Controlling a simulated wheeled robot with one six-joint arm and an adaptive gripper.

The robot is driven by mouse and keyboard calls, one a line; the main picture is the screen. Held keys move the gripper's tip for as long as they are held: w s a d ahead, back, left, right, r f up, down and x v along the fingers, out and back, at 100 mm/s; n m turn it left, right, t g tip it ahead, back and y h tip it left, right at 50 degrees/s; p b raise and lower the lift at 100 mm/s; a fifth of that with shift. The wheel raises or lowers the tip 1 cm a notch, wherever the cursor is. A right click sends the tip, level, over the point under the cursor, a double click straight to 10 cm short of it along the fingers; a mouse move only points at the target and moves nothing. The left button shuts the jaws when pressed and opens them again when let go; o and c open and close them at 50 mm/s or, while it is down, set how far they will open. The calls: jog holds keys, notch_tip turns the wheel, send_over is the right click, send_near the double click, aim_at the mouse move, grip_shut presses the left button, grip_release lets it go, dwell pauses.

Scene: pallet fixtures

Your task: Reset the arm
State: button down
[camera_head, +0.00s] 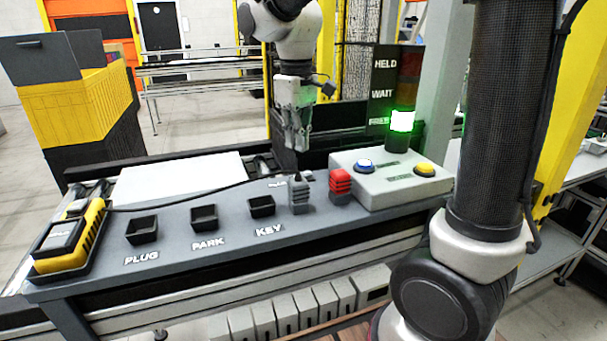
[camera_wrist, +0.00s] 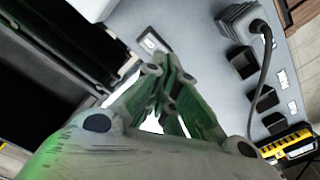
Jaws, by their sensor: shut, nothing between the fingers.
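My gripper (camera_head: 299,143) hangs from my arm above the back edge of the grey bench (camera_head: 180,250). It is shut and empty, fingers pointing down, clear of the bench objects. In the wrist view my gripper (camera_wrist: 170,95) shows its fingers together with nothing between them. A grey plug (camera_head: 299,194) stands on the bench, in front of and below the gripper; it also shows in the wrist view (camera_wrist: 243,20) with a dark cable. The cable runs left towards a yellow device (camera_head: 70,240).
Dark sockets labelled PLUG (camera_head: 142,230), PARK (camera_head: 204,217) and KEY (camera_head: 261,206) look empty. A red block (camera_head: 340,183) stands beside a grey box (camera_head: 385,195) with blue and yellow buttons. A stack light (camera_head: 402,121) glows green by a HELD/WAIT sign (camera_head: 385,85).

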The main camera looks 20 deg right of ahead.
jog(key=shift+d, duration=0.1)
dwell(0.3)
jog(key=s+d+r+m, duration=0.1)
jog(key=s+d, duration=0.2)
jog(key=s+d+r+m+t, duration=0.1)
jog(key=s+d, duration=0.2)
jog(key=s+d+r+m+t, duration=0.1)
jog(key=s+d, duration=0.2)
jog(key=s+d+f+m+t, duration=0.2)
jog(key=s+d, duration=0.3)
jog(key=s, duration=0.5)
jog(key=shift+d+m, duration=0.35)
jog(key=shift+m, duration=0.15)
